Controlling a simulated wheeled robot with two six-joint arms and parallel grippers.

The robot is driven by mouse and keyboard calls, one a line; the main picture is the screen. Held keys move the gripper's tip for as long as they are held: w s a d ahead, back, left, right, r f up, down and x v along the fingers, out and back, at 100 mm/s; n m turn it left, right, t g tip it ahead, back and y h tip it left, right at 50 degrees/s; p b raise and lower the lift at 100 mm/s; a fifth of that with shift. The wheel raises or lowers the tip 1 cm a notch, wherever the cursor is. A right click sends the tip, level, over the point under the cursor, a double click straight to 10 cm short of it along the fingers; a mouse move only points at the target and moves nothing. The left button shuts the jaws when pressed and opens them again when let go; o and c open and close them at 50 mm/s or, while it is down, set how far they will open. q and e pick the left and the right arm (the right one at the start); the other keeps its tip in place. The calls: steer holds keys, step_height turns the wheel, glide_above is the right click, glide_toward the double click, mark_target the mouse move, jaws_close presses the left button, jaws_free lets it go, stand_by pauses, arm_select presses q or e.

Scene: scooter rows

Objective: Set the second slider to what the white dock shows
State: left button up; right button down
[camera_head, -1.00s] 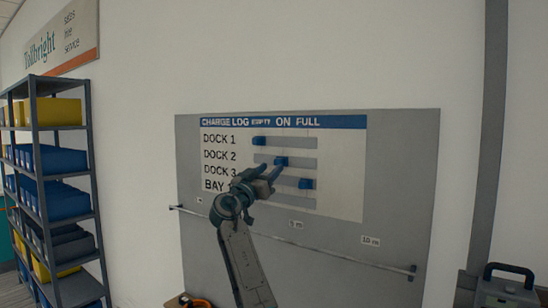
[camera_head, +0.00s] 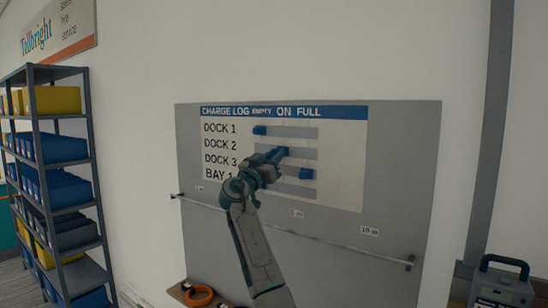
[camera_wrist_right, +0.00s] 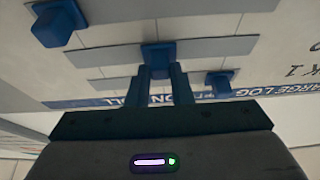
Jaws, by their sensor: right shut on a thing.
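The charge log board (camera_head: 340,190) on the wall has a white panel with rows DOCK 1, DOCK 2, DOCK 3 and a partly covered BAY row. Its scale reads EMPTY, ON, FULL. The second slider's blue knob (camera_head: 284,150) is near the middle of its grey track, in the DOCK 2 row. My right gripper (camera_head: 276,157) is shut on this knob; in the right wrist view the knob (camera_wrist_right: 158,54) sits between the fingertips. The first slider's knob (camera_head: 259,130) is at the left end, the third's (camera_head: 306,173) near the right end. The white dock and my left gripper are out of view.
A thin rail (camera_head: 330,241) crosses the board below the sliders. A shelf rack (camera_head: 62,185) with yellow and blue bins stands at left. A grey device with a handle (camera_head: 503,289) stands at lower right. An orange ring (camera_head: 198,296) lies on a small ledge.

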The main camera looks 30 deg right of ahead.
steer(key=b, duration=0.6)
glide_toward(309, 149)
steer(key=x, duration=0.4)
steer(key=shift+d, duration=0.2)
steer(key=shift+w, duration=0.15)
